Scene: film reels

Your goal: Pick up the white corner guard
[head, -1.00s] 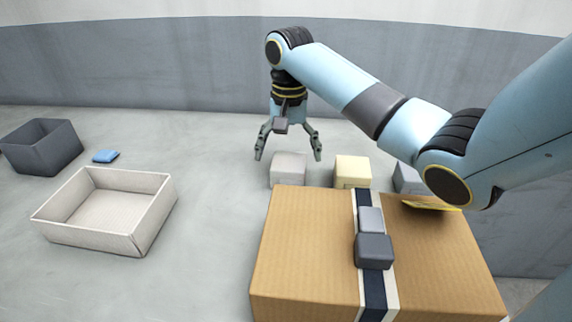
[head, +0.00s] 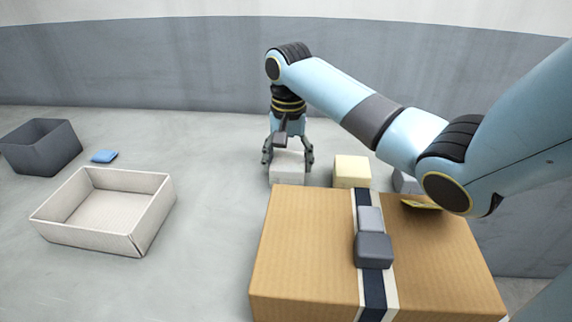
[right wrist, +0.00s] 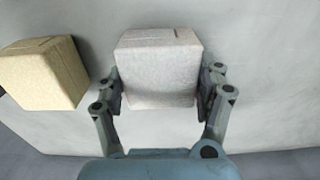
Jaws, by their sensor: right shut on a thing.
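The white corner guard (head: 288,171) is a pale block on the floor behind the cardboard box, its lower part partly hidden by the box edge. My right gripper (head: 288,162) reaches down over it from above, with one finger on each side. In the right wrist view the white corner guard (right wrist: 160,72) sits between the fingertips of my right gripper (right wrist: 160,88), which is shut on it. My left gripper is not in view.
A cream block (head: 352,171) stands right of the guard, and a grey block (head: 405,181) beyond it. The cardboard box (head: 310,250) bears two grey blocks on its strap. At left are a white open bin (head: 85,232), a dark bin (head: 42,152) and a blue item (head: 104,156).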

